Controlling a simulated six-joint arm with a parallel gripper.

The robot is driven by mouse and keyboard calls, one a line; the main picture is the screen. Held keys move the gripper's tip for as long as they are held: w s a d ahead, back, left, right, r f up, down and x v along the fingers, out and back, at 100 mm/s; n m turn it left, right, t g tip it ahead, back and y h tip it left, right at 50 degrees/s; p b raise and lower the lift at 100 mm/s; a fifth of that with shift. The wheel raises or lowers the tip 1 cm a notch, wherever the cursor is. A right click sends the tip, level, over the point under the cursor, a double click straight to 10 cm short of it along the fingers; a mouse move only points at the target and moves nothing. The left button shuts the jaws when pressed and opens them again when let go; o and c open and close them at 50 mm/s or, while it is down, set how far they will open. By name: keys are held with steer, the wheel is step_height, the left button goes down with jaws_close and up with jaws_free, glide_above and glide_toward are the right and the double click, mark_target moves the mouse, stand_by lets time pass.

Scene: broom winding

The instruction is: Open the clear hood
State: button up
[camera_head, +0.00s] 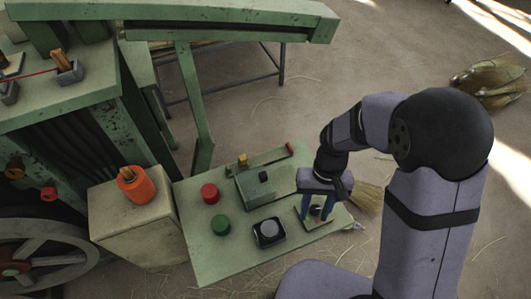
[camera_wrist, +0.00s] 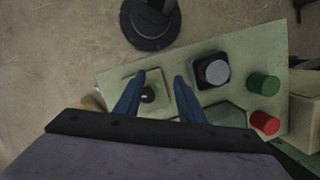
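My gripper (camera_head: 316,208) points down at the right end of the green control panel (camera_head: 200,250), above a small pale plate (camera_wrist: 153,78). In the wrist view, its two blue fingers (camera_wrist: 160,79) are apart, with nothing held between them. A small dark round part (camera_wrist: 148,95) shows on the plate, between the fingers. I cannot clearly make out a clear hood; its outline may be lost against the plate. I cannot tell whether the fingers touch anything.
On the panel are a black-framed grey button (camera_head: 268,232), a green button (camera_head: 220,225), a red button (camera_head: 209,193) and a raised lever housing (camera_head: 262,185). Floor beyond the panel is mostly clear.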

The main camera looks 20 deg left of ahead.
steer(key=w+a+r+m+y, duration=0.1)
steer(key=w+a+r+m, duration=0.15)
steer(key=w+a, duration=0.4)
steer(key=m+y, duration=0.3)
steer(key=m, duration=0.8)
glide_toward(264, 174)
steer(key=shift+a+f, duration=0.4)
steer(key=shift+f, duration=0.1)
steer(key=shift+p+x, duration=1.2)
steer(key=shift+x, duration=2.45)
steer(key=shift+s+d, duration=0.1)
steer(key=shift+d, duration=0.05)
jaws_close()
